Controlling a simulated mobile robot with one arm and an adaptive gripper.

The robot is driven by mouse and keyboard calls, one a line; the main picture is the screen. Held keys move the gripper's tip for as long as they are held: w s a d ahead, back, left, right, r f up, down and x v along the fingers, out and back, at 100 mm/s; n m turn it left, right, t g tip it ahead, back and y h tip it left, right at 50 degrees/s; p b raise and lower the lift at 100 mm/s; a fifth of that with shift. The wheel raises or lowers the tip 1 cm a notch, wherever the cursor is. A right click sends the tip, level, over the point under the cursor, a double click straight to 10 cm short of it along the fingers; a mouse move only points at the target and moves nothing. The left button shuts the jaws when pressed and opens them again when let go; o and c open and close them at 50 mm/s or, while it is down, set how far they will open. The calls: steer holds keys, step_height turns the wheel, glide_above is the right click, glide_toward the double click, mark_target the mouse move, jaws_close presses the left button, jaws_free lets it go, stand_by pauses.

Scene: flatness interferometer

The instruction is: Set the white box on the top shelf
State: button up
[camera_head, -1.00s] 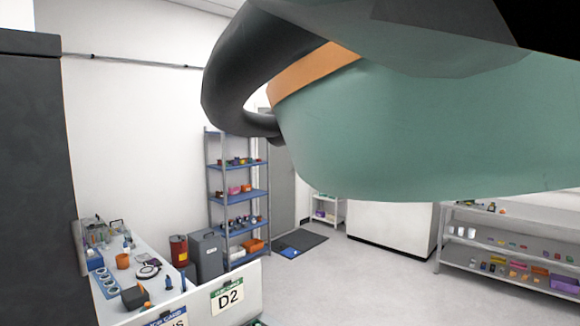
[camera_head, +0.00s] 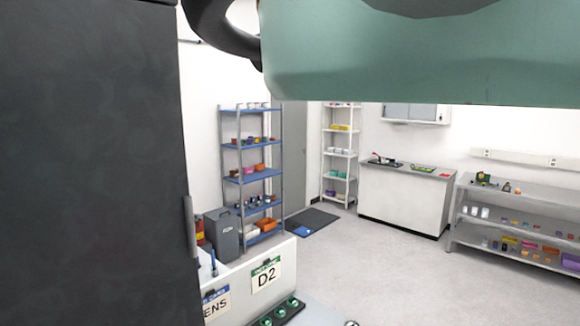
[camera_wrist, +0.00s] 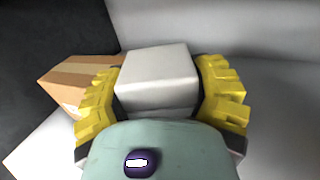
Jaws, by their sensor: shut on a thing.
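A white box (camera_wrist: 157,76) sits between the yellow fingers of my gripper (camera_wrist: 165,85) in the wrist view. The fingers are closed on its left and right sides. The head view does not show my gripper or the box. I cannot tell which rack the task means.
A large dark cabinet (camera_head: 90,160) fills the left of the head view. A low white panel with a D2 sign (camera_head: 266,277) stands in front. A white counter (camera_head: 400,200) and low shelves (camera_head: 520,225) line the right. Open floor (camera_head: 370,265) lies between. A brown carton (camera_wrist: 75,80) is beside my gripper.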

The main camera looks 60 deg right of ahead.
steer(key=shift+a+f+b, duration=0.1)
steer(key=shift+f+b, duration=0.2)
steer(key=shift+f, duration=1.5)
steer(key=shift+f, duration=0.1)
steer(key=shift+f, duration=0.1)
steer(key=o, duration=1.4)
steer(key=shift+c, duration=0.2)
